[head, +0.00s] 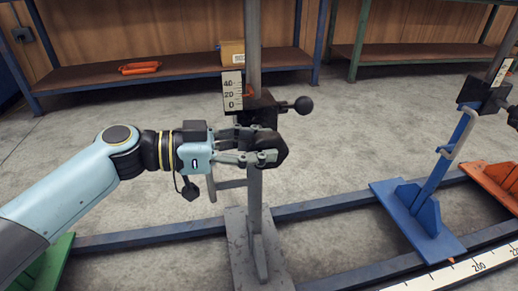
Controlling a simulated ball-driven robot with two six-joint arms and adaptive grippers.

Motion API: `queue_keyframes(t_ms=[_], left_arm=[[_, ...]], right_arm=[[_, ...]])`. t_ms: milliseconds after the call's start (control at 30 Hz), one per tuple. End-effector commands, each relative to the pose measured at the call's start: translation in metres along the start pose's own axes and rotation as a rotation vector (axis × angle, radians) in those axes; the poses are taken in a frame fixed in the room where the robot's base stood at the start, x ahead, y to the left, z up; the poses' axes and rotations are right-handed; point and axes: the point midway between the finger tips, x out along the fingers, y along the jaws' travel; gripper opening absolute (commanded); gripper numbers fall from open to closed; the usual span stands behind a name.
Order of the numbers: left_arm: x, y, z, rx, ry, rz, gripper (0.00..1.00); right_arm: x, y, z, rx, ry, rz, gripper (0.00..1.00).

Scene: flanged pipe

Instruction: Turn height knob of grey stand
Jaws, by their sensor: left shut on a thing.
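The grey stand (257,192) stands upright in the middle of the head view, with a flat grey base plate (243,264) on the floor. A dark clamp block sits on its post beside a white height scale (233,90) marked 0, 20, 40. A black ball-ended handle (303,105) sticks out to the right of the block. Just below, my left gripper (266,145) comes in from the left and is shut on the dark height knob (270,150), which its fingers partly hide. My right gripper is not in view.
A blue stand (414,209) and an orange stand (495,182) are at the right, on blue floor rails (335,207). A long white ruler (478,265) lies at the lower right. Behind, a shelf (185,72) holds a cardboard box (232,51) and an orange item (140,68).

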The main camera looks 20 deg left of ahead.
Motion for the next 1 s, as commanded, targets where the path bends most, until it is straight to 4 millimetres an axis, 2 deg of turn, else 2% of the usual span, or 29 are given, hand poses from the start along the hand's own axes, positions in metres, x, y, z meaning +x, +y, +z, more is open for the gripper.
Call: queue_keyframes(t_ms=[267,300,467,767,867,1000], left_arm=[[0.000,0.001,0.002,-0.001,-0.003,0.001,0.00],[0.000,0.001,0.002,-0.001,-0.003,0.001,0.30],[0.000,0.000,0.001,-0.001,-0.002,0.001,0.50],[-0.003,0.000,0.001,0.000,-0.002,0.000,0.50],[-0.013,0.000,0.002,0.002,-0.005,0.001,0.50],[-0.039,0.001,0.003,0.001,-0.009,0.003,0.50]], right_arm=[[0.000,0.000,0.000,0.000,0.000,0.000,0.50],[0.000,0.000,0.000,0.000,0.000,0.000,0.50],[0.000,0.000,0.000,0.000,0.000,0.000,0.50],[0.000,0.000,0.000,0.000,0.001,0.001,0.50],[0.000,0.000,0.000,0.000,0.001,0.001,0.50],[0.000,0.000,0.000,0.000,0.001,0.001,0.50]])
